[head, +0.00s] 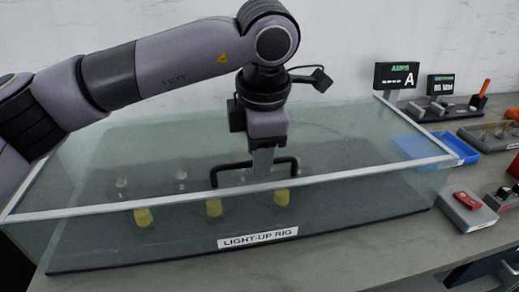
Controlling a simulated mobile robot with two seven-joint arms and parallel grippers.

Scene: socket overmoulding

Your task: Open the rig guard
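The rig guard (350,210) is a clear box-like cover with pale edge strips. It sits down over the dark base of the rig, and its front carries the label "LIGHT-UP RIG" (258,238). A black bar handle (228,174) shows near the middle of the guard. My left gripper (264,172) points down at this handle, its grey fingers overlapping the bar. The fingers show edge-on, so I cannot tell whether they grip it. Several yellow pieces (214,207) and small clear bulbs (181,175) show through the guard. My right gripper is not in view.
To the right of the guard stand a blue tray (462,149), a display marked "A" (396,76), a smaller display (440,85) and a grey block with a red part (467,201). A pale wall (400,30) is behind. The bench strip in front looks clear.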

